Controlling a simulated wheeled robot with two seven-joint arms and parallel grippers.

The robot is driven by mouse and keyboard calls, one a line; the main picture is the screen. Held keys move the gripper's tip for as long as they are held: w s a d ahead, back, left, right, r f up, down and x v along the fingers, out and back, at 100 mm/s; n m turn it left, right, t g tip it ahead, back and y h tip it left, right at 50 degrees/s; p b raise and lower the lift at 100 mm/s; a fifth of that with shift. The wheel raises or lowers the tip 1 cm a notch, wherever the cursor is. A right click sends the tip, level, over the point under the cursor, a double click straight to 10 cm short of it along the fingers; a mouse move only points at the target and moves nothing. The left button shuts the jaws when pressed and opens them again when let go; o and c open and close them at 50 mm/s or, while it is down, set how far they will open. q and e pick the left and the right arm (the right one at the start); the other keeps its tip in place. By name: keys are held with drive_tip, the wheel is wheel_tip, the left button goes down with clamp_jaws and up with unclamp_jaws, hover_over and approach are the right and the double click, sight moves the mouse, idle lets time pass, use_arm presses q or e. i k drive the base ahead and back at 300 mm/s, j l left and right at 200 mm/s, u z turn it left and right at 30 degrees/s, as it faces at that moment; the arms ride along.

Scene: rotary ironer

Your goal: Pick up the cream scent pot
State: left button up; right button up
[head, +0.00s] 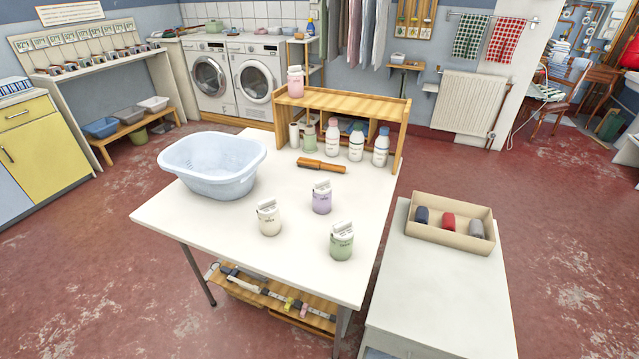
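The cream scent pot (269,220) stands upright on the white table (190,226), near its front middle. It has a pale lid and a small dark label. A lilac pot (321,199) of the same shape stands behind it to the right. A green pot (341,243) stands to its right and nearer the front edge. Nothing covers the cream pot. Neither of my grippers shows in the head view.
A pale blue basin (213,170) stands at the table's left. A lower white cabinet (437,285) with an open box (449,231) stands right. The table's front left is bare.

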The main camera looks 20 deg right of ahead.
sight(270, 226)
drive_tip(key=i+j+z, duration=0.3)
drive_tip(key=j+z, duration=0.25)
drive_tip(key=i+j+z, duration=0.15)
drive_tip(key=j+z, duration=0.15)
drive_tip(key=j, duration=0.2)
drive_tip(key=i+j+z, duration=0.1)
drive_tip(key=j+z, duration=0.15)
drive_tip(key=j, duration=0.15)
drive_tip(key=j+z, duration=0.3)
drive_tip(key=i+j, duration=0.05)
drive_tip(key=j, duration=0.05)
